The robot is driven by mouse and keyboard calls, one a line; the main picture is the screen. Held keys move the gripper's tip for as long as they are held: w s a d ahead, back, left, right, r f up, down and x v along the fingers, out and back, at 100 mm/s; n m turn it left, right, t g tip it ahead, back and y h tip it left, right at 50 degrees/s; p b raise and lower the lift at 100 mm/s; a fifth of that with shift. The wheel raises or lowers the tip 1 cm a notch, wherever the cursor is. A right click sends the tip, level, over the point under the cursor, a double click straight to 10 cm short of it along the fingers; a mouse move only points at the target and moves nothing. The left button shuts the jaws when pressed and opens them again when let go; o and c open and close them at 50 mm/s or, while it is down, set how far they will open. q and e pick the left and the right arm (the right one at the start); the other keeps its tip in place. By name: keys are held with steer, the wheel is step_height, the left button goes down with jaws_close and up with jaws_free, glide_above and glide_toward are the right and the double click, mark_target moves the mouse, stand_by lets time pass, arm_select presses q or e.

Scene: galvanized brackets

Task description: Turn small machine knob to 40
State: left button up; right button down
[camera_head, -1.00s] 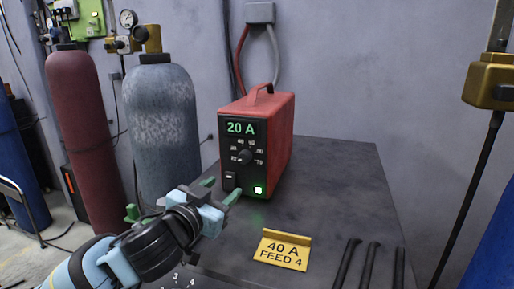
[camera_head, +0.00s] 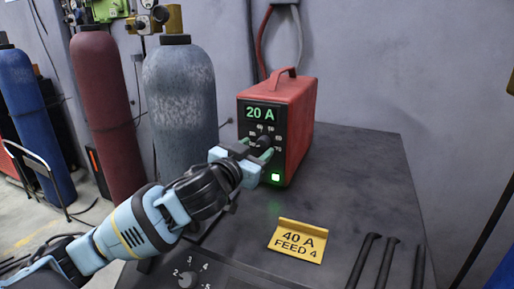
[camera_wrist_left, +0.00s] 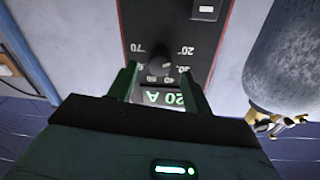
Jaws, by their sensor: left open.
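The small machine is a red box (camera_head: 290,115) with a black front panel on the dark bench. Its green display (camera_head: 260,113) reads 20 A. The small black knob (camera_head: 264,141) sits below the display in a ring of numbers. It also shows upside down in the left wrist view (camera_wrist_left: 162,63), where 70 and 20 can be read beside it. My left gripper (camera_head: 257,148) is open in front of the panel, its green fingers on either side of the knob. I cannot tell whether they touch it. My right gripper is not in view.
A yellow card (camera_head: 298,241) reading 40 A FEED 4 lies on the bench (camera_head: 350,170). Several dark rods (camera_head: 385,262) lie at the front right. A numbered dial (camera_head: 187,279) is at the front edge. Gas cylinders (camera_head: 180,95) stand left of the bench.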

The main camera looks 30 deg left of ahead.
arm_select(q)
steer(key=shift+w, duration=0.8)
steer(key=c, duration=1)
